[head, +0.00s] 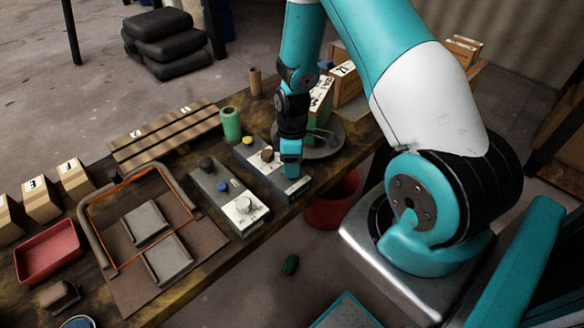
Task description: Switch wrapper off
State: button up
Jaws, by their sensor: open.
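A long dark grey control box (250,157) lies on the workbench, with a brown knob (267,155) and a small knob near its far end. A pale label shows at its near end. My gripper (290,176) points down over the near half of this box, close to its top. Its fingers hide whatever is under them, and I cannot tell whether they touch. A round grey turntable (325,147) stands just behind. I cannot read which unit is the wrapper.
A green roll (231,124) stands behind the boxes.

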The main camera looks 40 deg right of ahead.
jog(key=shift+s+a+f, duration=0.1)
jog(key=shift+s+f, duration=0.05)
jog(key=shift+f, duration=0.75)
jog(key=shift+c, duration=0.3)
grip_shut()
